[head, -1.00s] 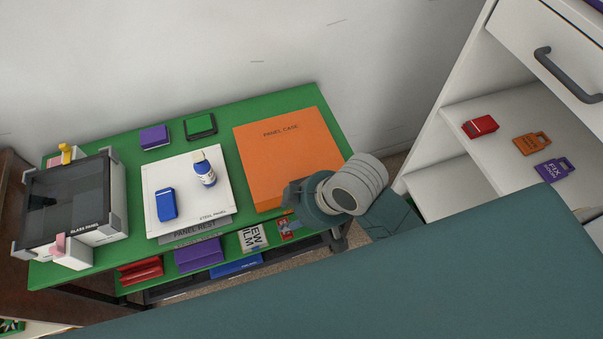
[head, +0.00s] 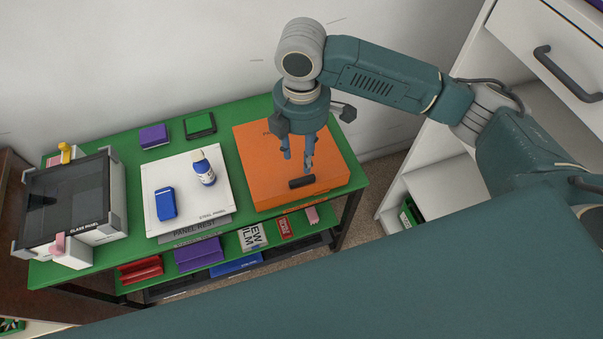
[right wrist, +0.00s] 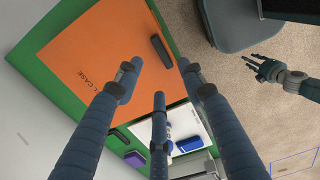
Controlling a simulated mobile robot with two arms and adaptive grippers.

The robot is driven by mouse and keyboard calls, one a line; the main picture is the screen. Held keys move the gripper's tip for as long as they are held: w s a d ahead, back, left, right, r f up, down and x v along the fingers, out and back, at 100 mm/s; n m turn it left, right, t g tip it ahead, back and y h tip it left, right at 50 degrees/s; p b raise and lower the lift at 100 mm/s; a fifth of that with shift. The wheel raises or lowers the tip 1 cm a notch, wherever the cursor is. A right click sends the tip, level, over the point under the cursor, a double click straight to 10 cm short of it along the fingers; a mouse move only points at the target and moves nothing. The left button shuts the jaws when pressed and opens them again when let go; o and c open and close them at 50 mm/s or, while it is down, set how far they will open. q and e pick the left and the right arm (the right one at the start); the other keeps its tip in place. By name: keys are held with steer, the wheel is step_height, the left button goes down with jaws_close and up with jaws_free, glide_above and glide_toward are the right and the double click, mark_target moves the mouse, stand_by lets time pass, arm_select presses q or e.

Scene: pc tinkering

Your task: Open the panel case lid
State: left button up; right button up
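The orange panel case (head: 262,170) lies on the right end of the green table, and its lid looks shut. A dark bar handle (head: 302,181) sits on top near its front edge. My right gripper (head: 298,162) hangs over the case, fingers pointing down, just behind the handle. In the right wrist view the case (right wrist: 105,48) and handle (right wrist: 160,48) lie beyond the spread, empty fingers (right wrist: 160,72). I cannot tell whether a finger touches the lid. My left gripper (right wrist: 252,62) shows at the right of the right wrist view, fingers apart and empty, away from the case.
A white panel (head: 182,215) with a blue bottle (head: 203,167) and blue box (head: 166,204) lies left of the case. The glass panel unit (head: 65,205) stands at the table's left end. White shelving (head: 420,185) stands to the right. A wall is behind.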

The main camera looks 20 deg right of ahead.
mark_target(302, 178)
step_height(302, 178, down, 10)
steer(key=shift+f+p, duration=0.15)
steer(key=shift+p, duration=0.25)
steer(key=shift+c, duration=0.5)
jaws_close()
